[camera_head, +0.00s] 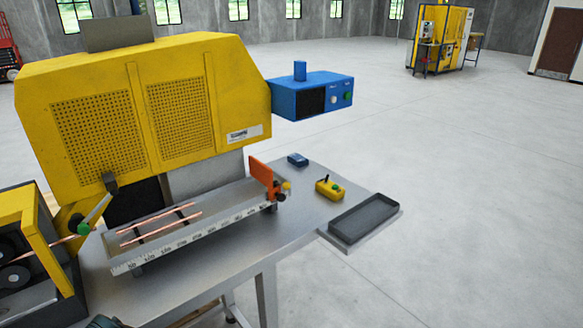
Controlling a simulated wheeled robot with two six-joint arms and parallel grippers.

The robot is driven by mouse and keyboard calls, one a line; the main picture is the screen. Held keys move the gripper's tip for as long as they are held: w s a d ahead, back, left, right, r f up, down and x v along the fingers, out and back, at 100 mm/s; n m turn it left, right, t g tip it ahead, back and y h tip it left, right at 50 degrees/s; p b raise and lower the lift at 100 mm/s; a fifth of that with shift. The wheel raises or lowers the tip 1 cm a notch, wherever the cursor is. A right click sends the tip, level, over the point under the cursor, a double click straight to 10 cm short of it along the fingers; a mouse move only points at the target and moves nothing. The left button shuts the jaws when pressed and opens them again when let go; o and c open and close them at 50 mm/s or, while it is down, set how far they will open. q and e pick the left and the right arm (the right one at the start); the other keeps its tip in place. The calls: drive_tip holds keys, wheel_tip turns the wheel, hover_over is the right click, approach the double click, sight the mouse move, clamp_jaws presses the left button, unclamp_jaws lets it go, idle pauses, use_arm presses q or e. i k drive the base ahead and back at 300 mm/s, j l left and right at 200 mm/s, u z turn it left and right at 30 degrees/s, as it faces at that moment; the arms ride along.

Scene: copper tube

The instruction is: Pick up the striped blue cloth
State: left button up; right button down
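A small blue item (298,159) lies on the grey metal table, toward its far right side, behind a small yellow control box. It may be the striped blue cloth, folded; it is too small here to make out stripes. Nothing covers it. Neither of my grippers can be made out in the head view. A dark rounded shape shows at the bottom left edge, too cut off to identify.
The yellow machine (150,100) stands behind the table (215,262). A trough with copper tubes (160,228) and an orange plate (261,171) lie left of the blue item. The yellow control box (329,189) and dark tray (363,219) are to its right. A blue unit (312,95) overhangs behind.

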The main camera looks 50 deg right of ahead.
sight(299, 162)
drive_tip(key=k+z, duration=0.2)
drive_tip(key=z, duration=1.65)
drive_tip(key=i+j, duration=0.15)
drive_tip(key=j, duration=0.15)
drive_tip(key=i+j, duration=0.15)
drive_tip(key=j, duration=0.2)
drive_tip(key=i+l, duration=0.2)
drive_tip(key=l, duration=0.2)
drive_tip(key=i+l, duration=0.2)
drive_tip(key=l, duration=0.2)
drive_tip(key=i+l, duration=0.2)
drive_tip(key=l, duration=0.2)
drive_tip(key=i+l, duration=0.2)
drive_tip(key=l, duration=0.2)
drive_tip(key=i+l+z, duration=0.1)
drive_tip(key=l, duration=0.3)
drive_tip(key=i+l, duration=0.55)
drive_tip(key=l, duration=0.2)
